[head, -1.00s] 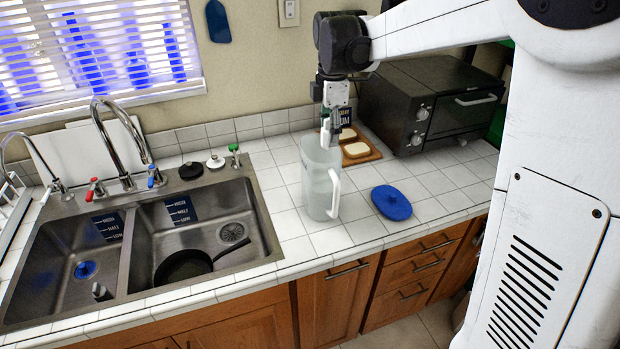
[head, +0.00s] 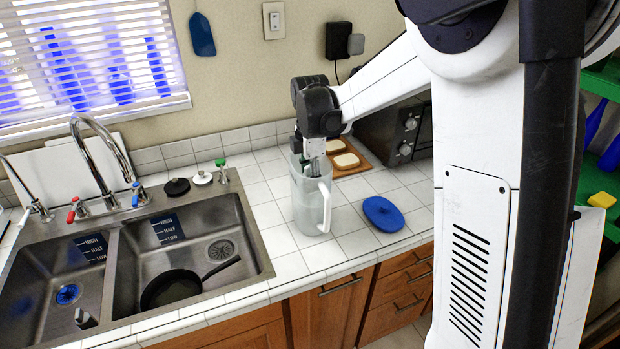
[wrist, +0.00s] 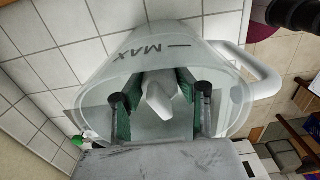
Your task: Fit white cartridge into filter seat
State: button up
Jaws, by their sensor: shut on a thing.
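A clear pitcher (head: 308,212) with a white handle stands upright on the tiled counter. It fills much of the wrist view (wrist: 110,62), where a MAX mark shows on its wall. My gripper (head: 312,166) reaches down into the pitcher's open top. In the wrist view its green-padded fingers (wrist: 160,112) are closed on the white cartridge (wrist: 157,98), whose tapered part shows between them. The cartridge's lower end and the filter seat inside the pitcher cannot be made out. A blue round lid (head: 383,213) lies on the counter to the right of the pitcher.
A double sink (head: 250,262) with faucets and a dark pan (head: 172,290) lies left of the pitcher. A board with bread (head: 345,163) and a dark toaster oven (head: 395,135) stand behind. Small stoppers (head: 202,178) sit at the sink's back edge. Open tiles surround the pitcher.

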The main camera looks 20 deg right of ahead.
jog(key=shift+f, duration=0.2)
jog(key=shift+f, duration=0.2)
jog(key=o, duration=1.2)
jog(key=shift+r, duration=0.1)
